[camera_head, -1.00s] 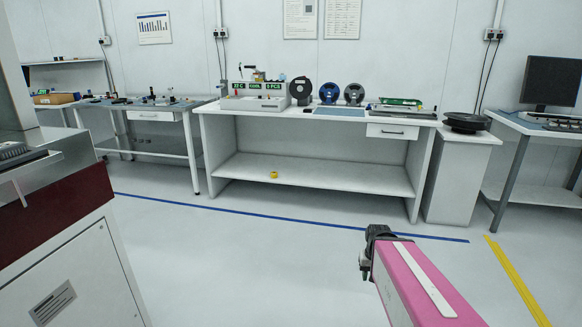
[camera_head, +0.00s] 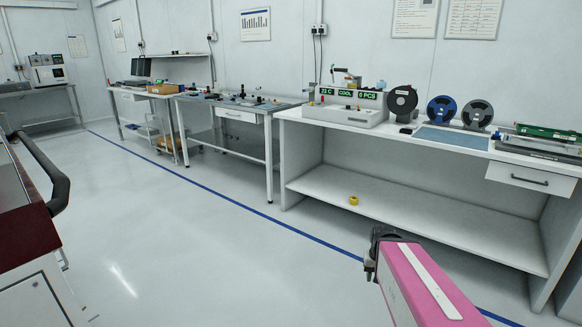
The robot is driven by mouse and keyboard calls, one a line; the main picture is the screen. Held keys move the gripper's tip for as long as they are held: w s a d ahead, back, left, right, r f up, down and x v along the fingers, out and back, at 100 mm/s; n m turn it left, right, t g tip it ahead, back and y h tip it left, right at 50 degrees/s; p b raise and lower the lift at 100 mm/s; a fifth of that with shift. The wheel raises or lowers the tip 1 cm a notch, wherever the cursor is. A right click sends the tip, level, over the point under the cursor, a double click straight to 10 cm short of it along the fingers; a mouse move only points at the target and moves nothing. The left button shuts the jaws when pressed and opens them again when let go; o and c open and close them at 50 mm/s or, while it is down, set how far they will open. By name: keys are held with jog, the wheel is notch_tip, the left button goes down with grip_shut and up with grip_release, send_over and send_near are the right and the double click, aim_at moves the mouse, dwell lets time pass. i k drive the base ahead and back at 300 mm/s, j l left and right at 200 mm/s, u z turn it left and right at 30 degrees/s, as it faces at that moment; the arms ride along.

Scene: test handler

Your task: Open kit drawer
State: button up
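A white drawer (camera_head: 528,181) with a dark bar handle sits under the right part of the near bench and looks shut. A second white drawer (camera_head: 237,115) sits under the top of the middle table and also looks shut. No label shows which one is the kit drawer. My gripper (camera_head: 372,262) is a small dark shape at the end of my pink arm, low in front of the near bench and apart from both drawers. Its fingers are too small and dark to read, and nothing shows held in it.
The near bench (camera_head: 410,202) holds a device with a green display (camera_head: 345,104), several reels and a blue mat (camera_head: 452,138). A yellow roll (camera_head: 353,200) lies on its lower shelf. A dark red and white machine (camera_head: 35,240) stands at the left. The floor between is clear.

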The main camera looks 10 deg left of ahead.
aim_at(249, 118)
jog(key=i+j+u, duration=0.35)
jog(key=i, duration=0.3)
jog(key=i+u, duration=0.4)
jog(key=i, duration=0.2)
jog(key=i+l+u, duration=0.2)
jog(key=i+u, duration=0.15)
jog(key=i, duration=0.3)
